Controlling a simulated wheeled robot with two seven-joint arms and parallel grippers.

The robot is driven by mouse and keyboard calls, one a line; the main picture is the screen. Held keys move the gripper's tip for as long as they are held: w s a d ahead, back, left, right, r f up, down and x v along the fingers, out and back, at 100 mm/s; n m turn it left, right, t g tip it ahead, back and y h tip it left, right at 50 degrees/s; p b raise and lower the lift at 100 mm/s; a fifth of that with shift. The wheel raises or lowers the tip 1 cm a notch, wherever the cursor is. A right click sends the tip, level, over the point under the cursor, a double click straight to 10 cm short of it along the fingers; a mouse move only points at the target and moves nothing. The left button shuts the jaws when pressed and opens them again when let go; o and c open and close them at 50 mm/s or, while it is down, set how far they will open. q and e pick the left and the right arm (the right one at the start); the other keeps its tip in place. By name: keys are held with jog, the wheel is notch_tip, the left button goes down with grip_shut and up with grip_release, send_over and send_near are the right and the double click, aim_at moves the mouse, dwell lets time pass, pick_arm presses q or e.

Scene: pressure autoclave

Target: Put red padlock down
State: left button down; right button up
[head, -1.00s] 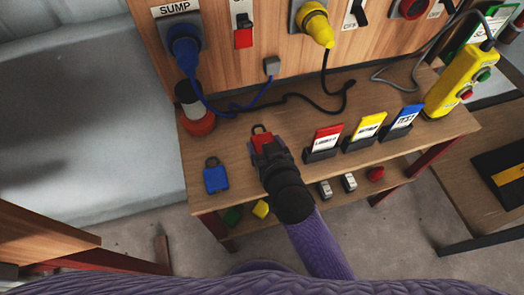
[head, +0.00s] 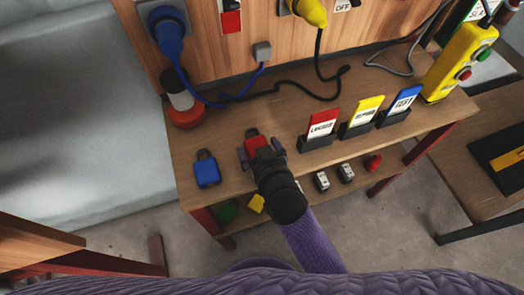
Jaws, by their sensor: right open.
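The red padlock (head: 255,140) is on the wooden bench shelf (head: 220,120), to the right of a blue padlock (head: 207,170). My right gripper (head: 261,152) is open, with its dark fingers spread on either side of the red padlock. The gripper hides the padlock's near part, so I cannot tell whether the fingers touch it. My left gripper does not show.
Red, yellow and blue cards (head: 361,117) stand in black holders to the right of my gripper. A red and white beacon-like object (head: 182,102) and a black cable (head: 300,97) are behind. A yellow control box (head: 452,68) stands at the right end.

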pick_arm(q)
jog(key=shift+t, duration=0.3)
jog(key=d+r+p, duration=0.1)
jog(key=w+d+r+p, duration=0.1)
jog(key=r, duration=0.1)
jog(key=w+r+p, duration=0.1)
jog(key=p, duration=0.1)
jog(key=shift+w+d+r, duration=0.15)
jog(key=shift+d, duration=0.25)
pick_arm(e)
jog(key=v, duration=1.2)
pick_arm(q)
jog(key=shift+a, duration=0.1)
pick_arm(e)
jog(key=shift+r, duration=0.15)
